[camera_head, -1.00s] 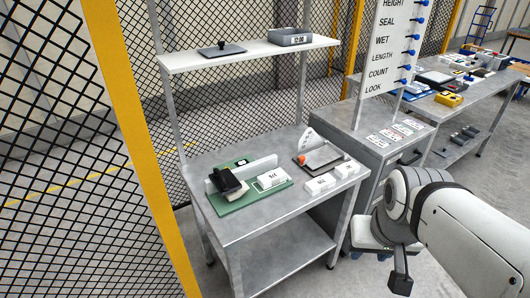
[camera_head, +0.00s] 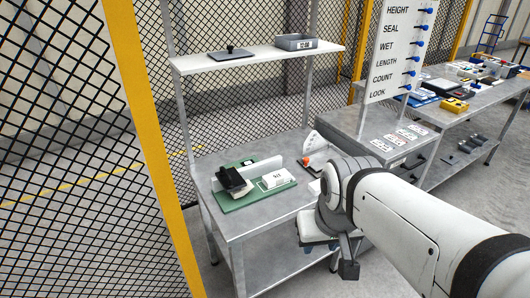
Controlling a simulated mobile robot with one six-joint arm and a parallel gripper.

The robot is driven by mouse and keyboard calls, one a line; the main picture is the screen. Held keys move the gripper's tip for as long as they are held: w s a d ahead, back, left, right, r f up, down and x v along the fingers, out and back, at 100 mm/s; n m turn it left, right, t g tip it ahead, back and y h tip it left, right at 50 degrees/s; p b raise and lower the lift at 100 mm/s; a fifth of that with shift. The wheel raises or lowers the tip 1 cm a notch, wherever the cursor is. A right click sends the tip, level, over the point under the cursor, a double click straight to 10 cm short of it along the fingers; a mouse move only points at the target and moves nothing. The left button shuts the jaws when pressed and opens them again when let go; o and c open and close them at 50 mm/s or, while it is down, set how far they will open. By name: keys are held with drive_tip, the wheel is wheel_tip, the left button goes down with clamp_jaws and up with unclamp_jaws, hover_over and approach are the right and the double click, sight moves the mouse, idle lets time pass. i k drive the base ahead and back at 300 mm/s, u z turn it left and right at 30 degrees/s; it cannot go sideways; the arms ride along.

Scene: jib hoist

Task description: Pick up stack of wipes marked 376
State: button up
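A white pack (camera_head: 276,179) with a small dark mark lies on a green board (camera_head: 233,203) on the metal table; I cannot read its mark clearly. Another white pack (camera_head: 315,187) shows only in part beside my arm. No mark that I can read as 376 shows. My arm hides the table's right part. My gripper (camera_head: 333,252) hangs at the arm's end, in front of the table's right front edge, apart from the pack on the board. Its fingers are seen at a bad angle, so I cannot tell whether it is open or holds anything.
A black device (camera_head: 233,181) and a pale upright bar (camera_head: 262,167) stand on the green board. A shelf (camera_head: 262,57) above holds a dark plate and a grey bin (camera_head: 295,42). Wire mesh and a yellow post (camera_head: 150,130) bound the left. Further benches stand right.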

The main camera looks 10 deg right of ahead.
sight(277, 178)
drive_tip(key=z, duration=0.05)
drive_tip(key=i, duration=0.95)
drive_tip(key=u, duration=0.05)
